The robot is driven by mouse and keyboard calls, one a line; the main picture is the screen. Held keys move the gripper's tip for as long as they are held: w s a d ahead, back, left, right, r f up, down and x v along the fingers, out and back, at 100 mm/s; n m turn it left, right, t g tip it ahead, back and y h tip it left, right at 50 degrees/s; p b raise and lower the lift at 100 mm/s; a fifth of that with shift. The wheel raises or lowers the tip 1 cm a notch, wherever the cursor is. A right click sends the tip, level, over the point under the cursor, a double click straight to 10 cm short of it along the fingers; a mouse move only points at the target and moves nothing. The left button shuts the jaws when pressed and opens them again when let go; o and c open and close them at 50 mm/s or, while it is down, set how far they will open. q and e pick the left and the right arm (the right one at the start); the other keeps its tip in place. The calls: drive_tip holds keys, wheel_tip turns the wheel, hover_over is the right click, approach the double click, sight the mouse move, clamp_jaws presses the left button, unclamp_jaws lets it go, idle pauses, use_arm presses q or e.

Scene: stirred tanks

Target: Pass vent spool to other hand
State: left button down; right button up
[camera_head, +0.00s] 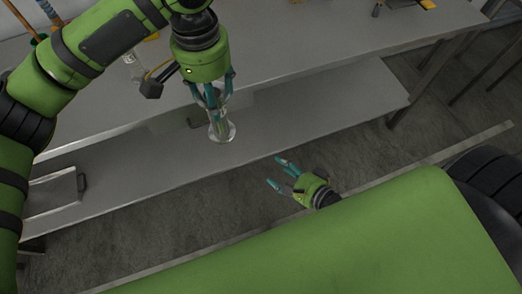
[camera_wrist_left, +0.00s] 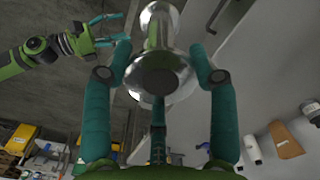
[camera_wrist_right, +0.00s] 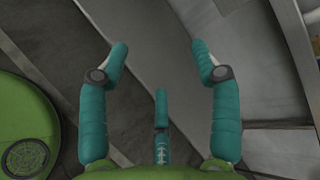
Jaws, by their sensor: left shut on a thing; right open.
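The vent spool (camera_head: 222,130) is a shiny metal piece with a round flange at its lower end. My left gripper (camera_head: 213,98) is shut on it and points down, holding it in the air before the bench. In the left wrist view the spool (camera_wrist_left: 158,68) sits between the teal fingers of the left gripper (camera_wrist_left: 160,70). My right gripper (camera_head: 276,172) is open and empty, below and to the right of the spool, apart from it. It also shows in the left wrist view (camera_wrist_left: 103,30). In the right wrist view its fingers (camera_wrist_right: 160,62) are spread with nothing between them.
A grey bench (camera_head: 330,42) stands behind, with a lower shelf (camera_head: 320,103) under its top. A grey tray-like object (camera_head: 56,190) lies on the shelf at the left. Grey floor (camera_head: 400,155) is clear around the right gripper.

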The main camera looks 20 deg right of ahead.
drive_tip(key=a+r+m+t+y, duration=0.2)
drive_tip(key=a+r+m, duration=0.25)
drive_tip(key=r, duration=0.55)
drive_tip(key=m+t+y, duration=0.1)
drive_tip(key=m+y, duration=0.1)
drive_tip(key=m, duration=0.6)
approach(217, 127)
drive_tip(key=x, duration=1.1)
drive_tip(key=shift+f, duration=0.15)
drive_tip(key=c, duration=1.1)
use_arm(q)
drive_tip(key=shift+c, duration=1.4)
unclamp_jaws()
